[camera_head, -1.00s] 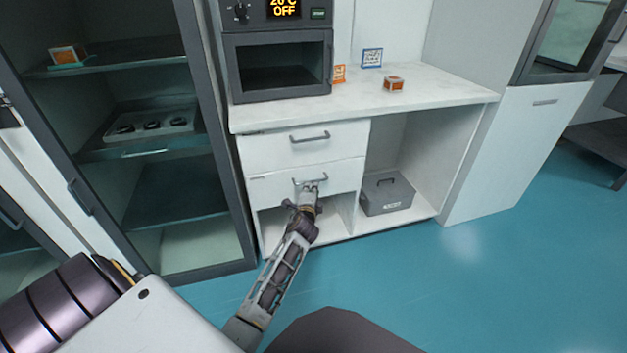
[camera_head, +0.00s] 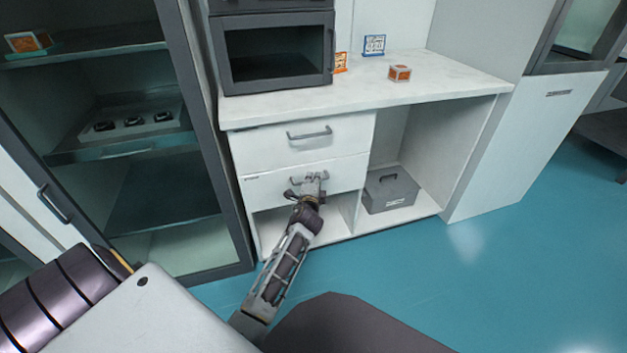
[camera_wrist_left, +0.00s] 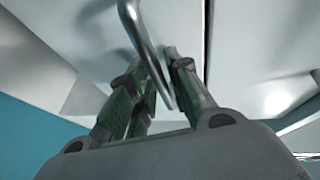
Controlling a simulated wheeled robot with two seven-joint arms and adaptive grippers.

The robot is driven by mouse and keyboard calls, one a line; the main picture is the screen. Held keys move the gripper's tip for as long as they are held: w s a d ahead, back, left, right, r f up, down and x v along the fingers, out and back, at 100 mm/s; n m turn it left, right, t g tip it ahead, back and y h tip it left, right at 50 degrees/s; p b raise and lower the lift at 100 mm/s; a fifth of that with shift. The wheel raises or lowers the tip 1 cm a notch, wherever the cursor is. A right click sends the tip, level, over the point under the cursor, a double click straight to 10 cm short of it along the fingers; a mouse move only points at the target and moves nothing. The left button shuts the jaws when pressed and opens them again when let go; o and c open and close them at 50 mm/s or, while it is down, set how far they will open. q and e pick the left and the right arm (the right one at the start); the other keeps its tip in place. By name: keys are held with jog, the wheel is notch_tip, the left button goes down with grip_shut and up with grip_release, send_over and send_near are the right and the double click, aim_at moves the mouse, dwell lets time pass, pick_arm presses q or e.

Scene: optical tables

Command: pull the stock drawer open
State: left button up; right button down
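The white lower drawer (camera_head: 345,176) is under an upper drawer in the bench cabinet. Its front looks flush with the cabinet. Its grey bar handle (camera_head: 294,181) is partly covered by my left gripper (camera_head: 312,178), which reaches it from below. In the left wrist view the handle (camera_wrist_left: 143,38) runs down between the fingers of the left gripper (camera_wrist_left: 160,65). The fingers stand apart with a gap beside the bar, and I see no firm grip. I cannot tell whether they touch it. My right gripper is out of view.
The upper drawer (camera_head: 270,147) has its own handle (camera_head: 309,134). A grey box (camera_head: 390,192) stands in the open bay to the right. A dark-framed glass cabinet (camera_head: 165,195) is at the left. The blue floor (camera_head: 500,270) is clear at the right.

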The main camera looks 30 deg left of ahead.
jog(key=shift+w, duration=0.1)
pick_arm(q)
grip_shut()
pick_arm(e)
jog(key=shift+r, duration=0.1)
pick_arm(q)
jog(key=shift+s, duration=0.1)
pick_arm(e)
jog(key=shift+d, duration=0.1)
